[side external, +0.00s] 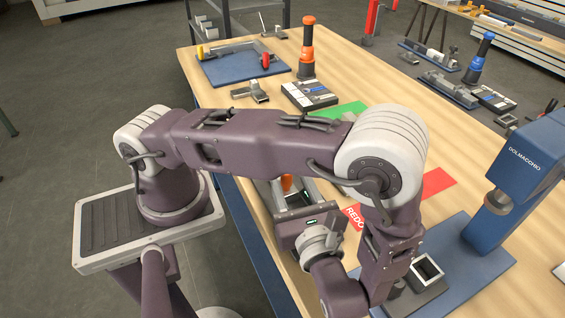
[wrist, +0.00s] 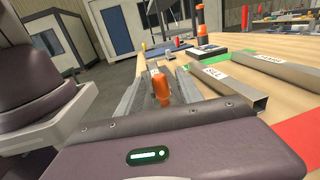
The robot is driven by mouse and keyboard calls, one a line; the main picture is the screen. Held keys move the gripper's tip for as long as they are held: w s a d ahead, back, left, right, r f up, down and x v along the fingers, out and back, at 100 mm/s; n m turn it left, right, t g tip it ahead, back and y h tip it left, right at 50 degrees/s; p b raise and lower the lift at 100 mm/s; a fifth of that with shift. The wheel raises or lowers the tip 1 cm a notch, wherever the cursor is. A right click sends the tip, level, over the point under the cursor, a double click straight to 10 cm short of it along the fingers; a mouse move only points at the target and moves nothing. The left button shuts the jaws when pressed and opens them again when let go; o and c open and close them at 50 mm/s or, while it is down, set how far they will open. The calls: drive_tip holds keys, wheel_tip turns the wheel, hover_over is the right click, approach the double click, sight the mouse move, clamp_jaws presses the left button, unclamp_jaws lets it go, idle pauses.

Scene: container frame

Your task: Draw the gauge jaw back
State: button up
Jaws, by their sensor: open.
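An orange knob (wrist: 161,90) stands up between two grey metal bars in the wrist view; its top also shows in the side view (side external: 287,183). It looks like the handle of the gauge jaw, but the jaw under it is hidden. My gripper (wrist: 166,75) is open, low over the near edge of the bench. Its grey fingers appear to reach along either side of the knob, with a gap. I cannot tell whether either finger touches it. In the side view my arm covers much of this spot.
Red mats (side external: 437,181) and a green mat (side external: 342,110) lie on the bench (side external: 400,110). A blue machine (side external: 515,170) stands at the right.

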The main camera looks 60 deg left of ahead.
drive_tip(key=a, duration=0.5)
drive_tip(key=shift+w+a, duration=0.1)
drive_tip(key=shift+w, duration=0.3)
drive_tip(key=shift+c, duration=0.4)
clamp_jaws()
idle(0.5)
